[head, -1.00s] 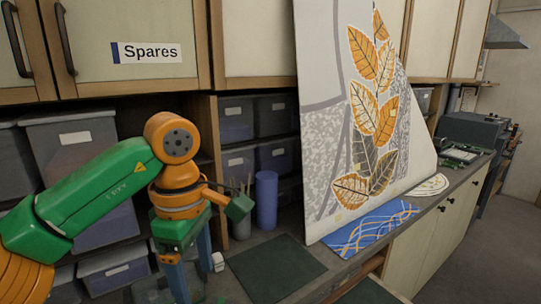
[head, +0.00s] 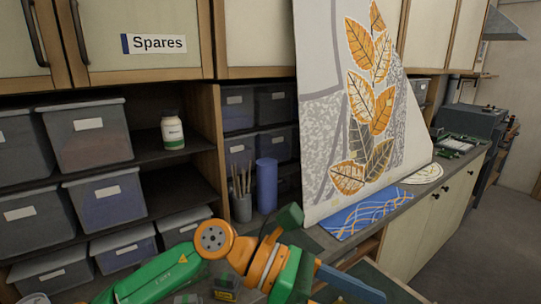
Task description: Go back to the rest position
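My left arm comes in low from the left, with a green link and orange joints. My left gripper (head: 350,284) is at the bottom edge, right of centre, over the front of the worktop (head: 300,238). A blue finger points right and down; the other finger is not clear, so I cannot tell whether it is open or shut. I see nothing held in it. My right gripper is not in view.
A painted leaf panel (head: 325,130) leans at the back, with a blue patterned sheet (head: 368,213) before it. A brush pot (head: 241,208) and blue cylinder (head: 266,185) stand left of it. A white bottle (head: 172,131) stands on a shelf among grey bins (head: 87,137).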

